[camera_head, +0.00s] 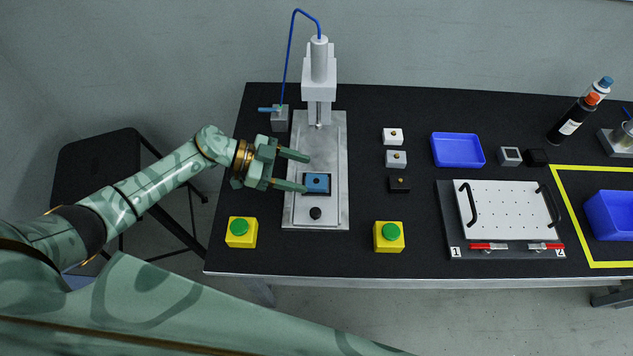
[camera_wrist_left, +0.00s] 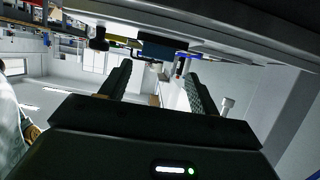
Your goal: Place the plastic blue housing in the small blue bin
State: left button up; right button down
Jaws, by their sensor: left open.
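The blue housing (camera_head: 316,183) sits in a dark square seat on the metal plate of the gantry screwdriver (camera_head: 319,75). My left gripper (camera_head: 306,173) is open, with its two fingers reaching in from the left; one fingertip is just behind the housing and the other near its left edge. I cannot tell whether they touch it. In the left wrist view the open fingers (camera_wrist_left: 154,85) point toward a dark blue block (camera_wrist_left: 156,48), apparently the housing. A shallow blue bin (camera_head: 457,149) lies right of centre. A deeper blue bin (camera_head: 610,214) stands at the right edge. My right gripper is out of view.
Yellow boxes with green buttons stand at front left (camera_head: 241,231) and front centre (camera_head: 389,236). Several small blocks (camera_head: 396,159) lie between the screwdriver and the shallow bin. A white perforated plate (camera_head: 507,208) with handles lies at right. Bottles (camera_head: 572,121) stand at back right.

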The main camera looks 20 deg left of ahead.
aim_at(326, 182)
pick_arm(q)
jog(key=x, duration=0.2)
jog(key=b+x, duration=0.1)
jog(key=x, duration=0.1)
jog(key=shift+s+d, duration=0.15)
jog(key=shift+s, duration=0.15)
jog(key=shift+w+d+f, duration=0.1)
jog(key=shift+w+d, duration=0.05)
jog(key=shift+d, duration=0.25)
jog(key=shift+c, duration=0.3)
jog(key=c, duration=1.1)
